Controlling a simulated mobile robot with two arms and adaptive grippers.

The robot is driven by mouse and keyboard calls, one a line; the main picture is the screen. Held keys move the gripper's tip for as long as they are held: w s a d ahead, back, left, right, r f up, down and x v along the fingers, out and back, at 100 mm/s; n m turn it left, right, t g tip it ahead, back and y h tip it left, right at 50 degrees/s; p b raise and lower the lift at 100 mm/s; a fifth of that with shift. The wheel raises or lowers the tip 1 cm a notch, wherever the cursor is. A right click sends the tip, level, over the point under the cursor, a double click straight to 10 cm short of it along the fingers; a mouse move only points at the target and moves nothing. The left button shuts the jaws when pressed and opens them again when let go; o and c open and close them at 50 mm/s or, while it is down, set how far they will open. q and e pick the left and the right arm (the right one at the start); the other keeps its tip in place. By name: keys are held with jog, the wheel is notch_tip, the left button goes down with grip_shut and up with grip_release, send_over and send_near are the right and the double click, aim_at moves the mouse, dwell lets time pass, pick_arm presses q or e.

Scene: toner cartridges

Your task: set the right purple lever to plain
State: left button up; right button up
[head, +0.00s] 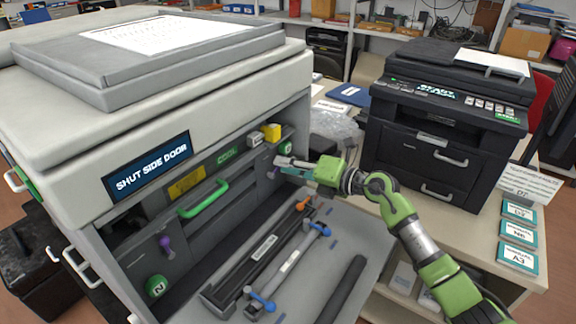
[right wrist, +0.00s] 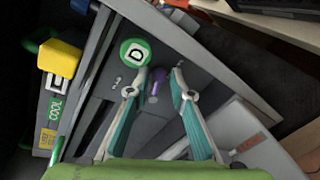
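The right purple lever (right wrist: 155,84) shows in the right wrist view, just below a round green knob marked D (right wrist: 135,51). My right gripper (right wrist: 154,86) is open, with one finger on each side of the lever; I cannot tell whether either finger touches it. In the head view my right gripper (head: 284,163) reaches into the right end of the printer's open bay, largely covering that lever. The left purple lever (head: 166,244) hangs at the bay's left end, above a green knob marked N (head: 157,287). Any plain marking is not readable. My left gripper is not in view.
The lowered door (head: 335,240) holds dark and grey cartridges with orange and blue ends. A green handle (head: 203,199) and yellow block (head: 271,132) are left of my gripper. The screen (head: 150,166) reads SHUT SIDE DOOR. A black printer (head: 440,130) stands right.

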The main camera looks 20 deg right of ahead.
aim_at(268, 161)
grip_shut()
jog(key=shift+r, duration=0.1)
jog(key=n+p, duration=0.1)
jog(key=n, duration=0.1)
jog(key=a+r+n+t+p, duration=0.1)
jog(key=n+p, duration=0.1)
jog(key=s+r+n+h+p, duration=0.1)
jog(key=shift+a+n, duration=0.25)
jog(key=shift+n, duration=0.15)
jog(key=shift+s+a+n+t+p, duration=0.2)
jog(key=shift+n+t+p, duration=0.1)
jog(key=shift+n, duration=0.3)
jog(key=shift+s+a+n+t+p, duration=0.2)
jog(key=shift+n+p, duration=0.1)
jog(key=shift+n, duration=0.3)
jog(key=shift+s+a+n+t+h, duration=0.2)
jog(key=shift+a+n+t, duration=0.1)
jog(key=shift+n, duration=0.65)
jog(key=shift+s+a+n+t+h, duration=0.1)
jog(key=shift+s+a+n+t, duration=0.15)
jog(key=shift+n, duration=0.7)
